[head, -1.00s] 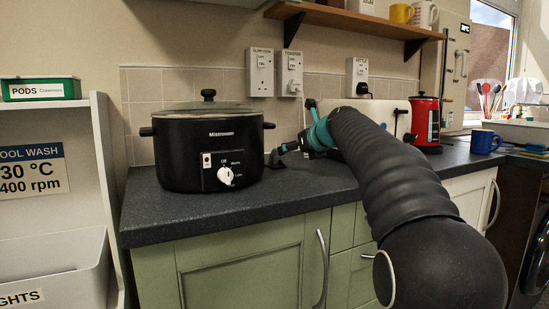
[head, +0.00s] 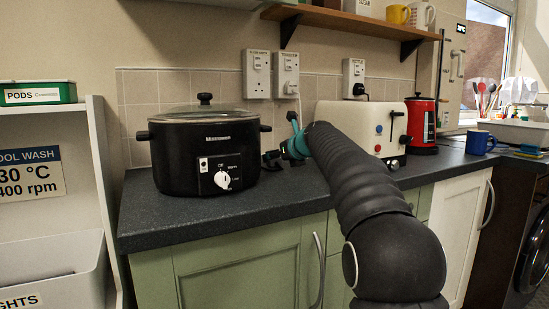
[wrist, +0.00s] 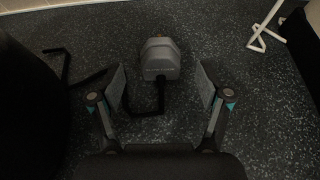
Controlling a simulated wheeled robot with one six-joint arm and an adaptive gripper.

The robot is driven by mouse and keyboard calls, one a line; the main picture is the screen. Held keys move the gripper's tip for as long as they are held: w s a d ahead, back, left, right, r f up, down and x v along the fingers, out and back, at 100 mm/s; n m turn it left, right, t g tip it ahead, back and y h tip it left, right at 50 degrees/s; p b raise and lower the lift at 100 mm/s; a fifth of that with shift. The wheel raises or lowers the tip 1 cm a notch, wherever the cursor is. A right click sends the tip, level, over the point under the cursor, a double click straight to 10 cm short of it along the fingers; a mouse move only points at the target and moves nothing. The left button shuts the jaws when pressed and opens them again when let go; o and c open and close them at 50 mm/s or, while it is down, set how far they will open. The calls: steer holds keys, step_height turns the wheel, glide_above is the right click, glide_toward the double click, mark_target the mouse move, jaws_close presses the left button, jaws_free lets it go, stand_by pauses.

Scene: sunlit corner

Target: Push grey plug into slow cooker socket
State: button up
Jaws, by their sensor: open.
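The grey plug (wrist: 160,58) lies on the dark worktop in the wrist view, with a black cable (wrist: 136,112) trailing from it. My gripper (wrist: 161,86) is open and empty, its two fingers on either side of the plug's near end and apart from it. In the head view my gripper (head: 272,159) is low over the worktop, just right of the black slow cooker (head: 205,150); the plug is hard to make out there. The slow cooker socket (head: 257,74) is the left one of the wall pair, above and behind the cooker, with nothing plugged in.
The toaster socket (head: 286,75) holds a white plug, and the kettle socket (head: 354,79) a black one. A cream toaster (head: 365,125) and red kettle (head: 421,122) stand to the right. A white cord (wrist: 263,32) lies at the wrist view's upper right. A shelf (head: 350,20) overhangs the sockets.

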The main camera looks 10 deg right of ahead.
mark_target(278, 165)
steer(key=shift+p+x, duration=0.5)
steer(key=shift+x, duration=0.55)
steer(key=shift+p, duration=0.4)
stand_by(0.6)
jaws_close()
steer(key=shift+s+d+b, duration=0.3)
steer(key=shift+s+b, duration=0.1)
steer(key=shift+s, duration=0.55)
steer(key=shift+s+d+b, duration=0.35)
steer(key=shift+s+b, duration=0.05)
steer(key=shift+s, duration=0.55)
steer(key=shift+s+d+b, duration=0.3)
steer(key=shift+s+b, duration=0.1)
steer(key=shift+s, duration=0.55)
